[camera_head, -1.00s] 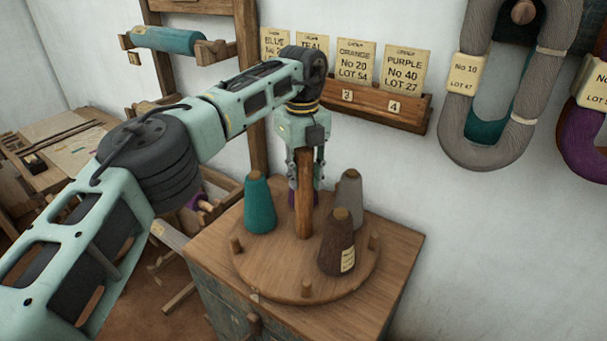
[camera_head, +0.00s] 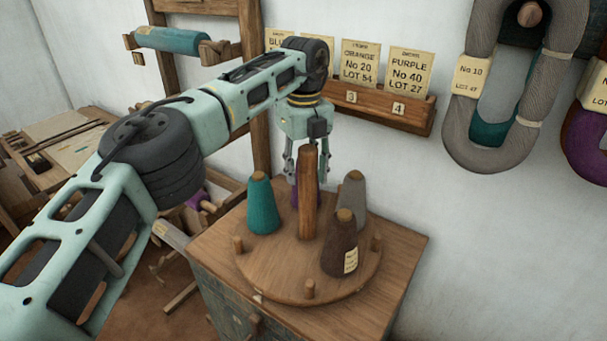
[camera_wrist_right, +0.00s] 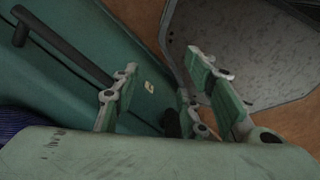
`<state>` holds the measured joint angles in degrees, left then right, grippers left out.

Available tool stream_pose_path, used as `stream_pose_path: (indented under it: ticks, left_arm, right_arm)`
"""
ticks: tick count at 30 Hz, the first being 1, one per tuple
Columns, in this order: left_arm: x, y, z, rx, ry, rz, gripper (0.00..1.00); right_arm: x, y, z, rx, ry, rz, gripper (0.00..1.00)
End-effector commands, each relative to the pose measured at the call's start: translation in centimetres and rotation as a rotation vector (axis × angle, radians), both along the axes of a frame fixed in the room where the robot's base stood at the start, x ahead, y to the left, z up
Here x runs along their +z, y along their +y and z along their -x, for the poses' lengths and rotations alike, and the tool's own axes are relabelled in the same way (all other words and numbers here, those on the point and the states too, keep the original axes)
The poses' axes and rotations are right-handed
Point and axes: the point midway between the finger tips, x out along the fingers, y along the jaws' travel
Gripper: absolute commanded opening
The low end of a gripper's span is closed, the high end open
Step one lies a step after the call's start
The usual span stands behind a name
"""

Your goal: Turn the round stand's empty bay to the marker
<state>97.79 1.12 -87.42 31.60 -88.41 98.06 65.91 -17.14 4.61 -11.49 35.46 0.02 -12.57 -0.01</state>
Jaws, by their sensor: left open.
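The round stand (camera_head: 275,270) is a wooden disc with a thick centre post (camera_head: 307,205) and short pegs at its rim. The front-left bay between teal and brown is bare. A small pale piece (camera_head: 258,297) at the disc's front-left edge may be the marker; I cannot tell. My right gripper (camera_wrist_right: 165,95) is open and empty.
The stand sits on a wooden-topped cabinet (camera_head: 395,275) against the white wall. A card rack (camera_head: 375,108) is behind my left gripper. Yarn hanks (camera_head: 462,120) hang at right. A teal roll (camera_head: 168,40) is at upper left. The right wrist view shows a green panel with a dark bar (camera_wrist_right: 65,48).

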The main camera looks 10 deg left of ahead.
Motion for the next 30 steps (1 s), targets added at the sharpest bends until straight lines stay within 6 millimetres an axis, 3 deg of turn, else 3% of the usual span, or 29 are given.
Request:
stream_pose_path:
  ticks: [3,9,23,30]
  left_arm:
    - [2.5,0.0,-0.1,0.003,-0.004,0.001,0.4]
    - [5.0,0.0,0.0,0.003,-0.002,0.001,0.4]
    - [5.8,0.1,0.1,0.001,-0.001,0.001,0.4]
    - [8.6,0.1,0.1,0.002,-0.001,0.002,0.4]
  right_arm:
    - [0.0,0.0,0.0,0.0,0.0,0.0,0.4]
    - [0.0,0.0,0.0,0.0,0.0,0.0,0.4]
    - [0.0,0.0,0.0,0.0,0.0,0.0,0.4]
    - [2.8,0.1,0.0,-0.001,0.0,-0.001,0.4]
